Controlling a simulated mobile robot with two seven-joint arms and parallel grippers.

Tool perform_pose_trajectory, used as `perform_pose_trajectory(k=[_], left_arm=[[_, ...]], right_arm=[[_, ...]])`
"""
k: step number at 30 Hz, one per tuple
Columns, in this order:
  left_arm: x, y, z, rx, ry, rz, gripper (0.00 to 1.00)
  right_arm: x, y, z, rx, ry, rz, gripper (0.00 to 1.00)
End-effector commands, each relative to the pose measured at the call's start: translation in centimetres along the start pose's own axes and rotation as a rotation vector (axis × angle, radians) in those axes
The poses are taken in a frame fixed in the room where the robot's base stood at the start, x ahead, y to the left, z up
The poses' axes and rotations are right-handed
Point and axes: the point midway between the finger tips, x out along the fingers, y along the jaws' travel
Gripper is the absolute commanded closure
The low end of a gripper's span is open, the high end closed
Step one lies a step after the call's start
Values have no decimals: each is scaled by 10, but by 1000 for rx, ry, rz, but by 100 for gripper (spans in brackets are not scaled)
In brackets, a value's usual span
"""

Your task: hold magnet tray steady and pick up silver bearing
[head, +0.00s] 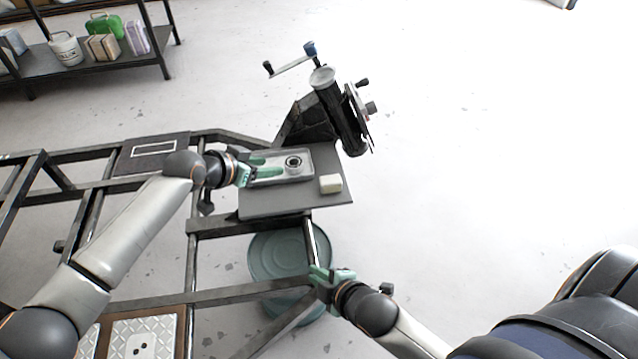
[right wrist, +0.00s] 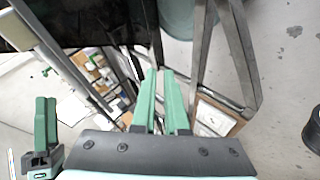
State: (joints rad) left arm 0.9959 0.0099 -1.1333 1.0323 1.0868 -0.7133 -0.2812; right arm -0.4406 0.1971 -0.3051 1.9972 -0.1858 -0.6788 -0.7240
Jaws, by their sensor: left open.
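The magnet tray (head: 311,174) is a shallow grey metal tray on a dark plate of the bench frame. A round ring-shaped bearing (head: 293,161), dark-centred with a silvery rim, lies in it. My left gripper (head: 265,167) is at the tray's left end, its green fingers apart, one towards the far side and one towards the near side. Whether they touch the tray is unclear. My right gripper (head: 318,273) is well below the tray, near the lower frame bars and away from the bearing. In the right wrist view its green fingers (right wrist: 162,100) show no held object; their opening is unclear.
A pale block (head: 330,184) sits at the plate's right side. A black cylindrical device with a crank (head: 325,90) stands behind the tray. A grey-green drum (head: 275,255) stands under the plate. Frame bars (head: 230,295) run beside my right gripper. Floor to the right is clear.

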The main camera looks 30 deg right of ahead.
Motion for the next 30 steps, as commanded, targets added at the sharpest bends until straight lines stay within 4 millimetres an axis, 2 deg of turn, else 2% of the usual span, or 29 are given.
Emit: perform_pose_trajectory(k=[1,9,18,24,30], left_arm=[[0,0,0,0,0,0,50],[0,0,0,0,0,0,50],[0,0,0,0,0,0,50],[0,0,0,0,0,0,50],[0,0,0,0,0,0,50]], right_arm=[[3,13,-2,-120,-11,21,89],[9,75,-7,-798,-142,102,89],[1,148,-12,-1470,-381,134,89],[-7,180,-15,-1739,-514,113,89],[-8,192,-14,-1832,-567,95,89]])
